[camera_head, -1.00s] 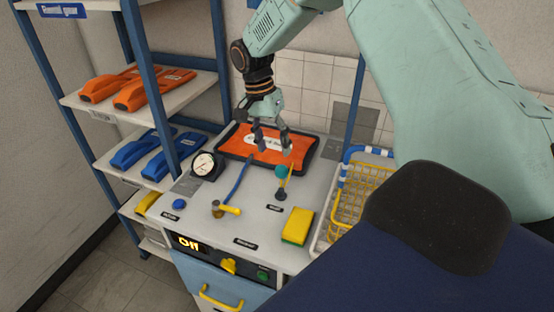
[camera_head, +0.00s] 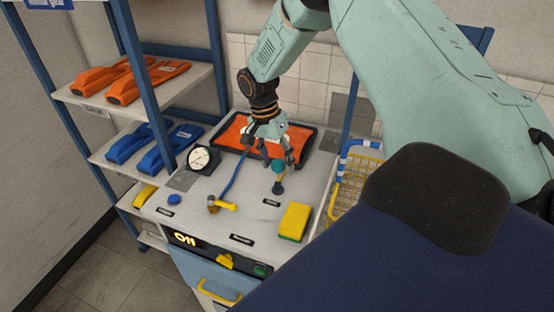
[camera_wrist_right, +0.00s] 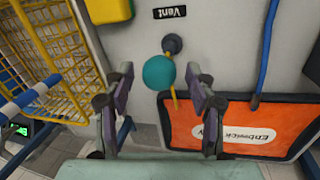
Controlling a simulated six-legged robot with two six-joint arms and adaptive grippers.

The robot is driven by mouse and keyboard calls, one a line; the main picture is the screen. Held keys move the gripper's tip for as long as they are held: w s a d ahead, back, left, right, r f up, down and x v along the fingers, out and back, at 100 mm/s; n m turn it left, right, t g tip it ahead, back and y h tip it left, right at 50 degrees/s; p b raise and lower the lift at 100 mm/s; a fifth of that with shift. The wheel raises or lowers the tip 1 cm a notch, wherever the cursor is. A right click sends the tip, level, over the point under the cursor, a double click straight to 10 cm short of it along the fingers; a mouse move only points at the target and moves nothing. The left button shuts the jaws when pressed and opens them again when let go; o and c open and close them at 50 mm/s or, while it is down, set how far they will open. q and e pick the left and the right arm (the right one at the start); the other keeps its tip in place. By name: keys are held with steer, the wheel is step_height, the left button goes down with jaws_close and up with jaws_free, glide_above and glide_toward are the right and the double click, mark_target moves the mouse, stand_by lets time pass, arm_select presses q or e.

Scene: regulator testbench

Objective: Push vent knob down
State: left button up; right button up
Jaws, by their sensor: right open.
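The vent knob is a teal ball (camera_head: 279,166) over a dark round base (camera_head: 278,188) on the grey bench top. In the right wrist view the teal ball (camera_wrist_right: 159,73) sits close to the "Vent" label (camera_wrist_right: 170,12), with a thin yellow piece beside it. My right gripper (camera_head: 279,161) is open and points down at the ball. In the wrist view its two fingers (camera_wrist_right: 160,82) stand on either side of the ball, with space visible on both sides. Whether they touch it cannot be told. My left gripper is not in view.
A gauge (camera_head: 201,159), blue hose (camera_head: 237,176), yellow-handled valve (camera_head: 224,205) and blue button (camera_head: 174,199) are to the left. A yellow sponge (camera_head: 294,222) is in front, and a yellow wire basket (camera_head: 347,190) is at right.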

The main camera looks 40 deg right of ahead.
steer(key=shift+a+r, duration=0.2)
steer(key=shift+a, duration=0.15)
steer(key=shift+s+r, duration=0.1)
steer(key=shift+s, duration=0.05)
steer(key=shift+c, duration=0.5)
steer(key=shift+d+f, duration=0.25)
steer(key=shift+d, duration=0.1)
steer(key=c, duration=0.4)
steer(key=shift+a, duration=0.1)
jaws_close()
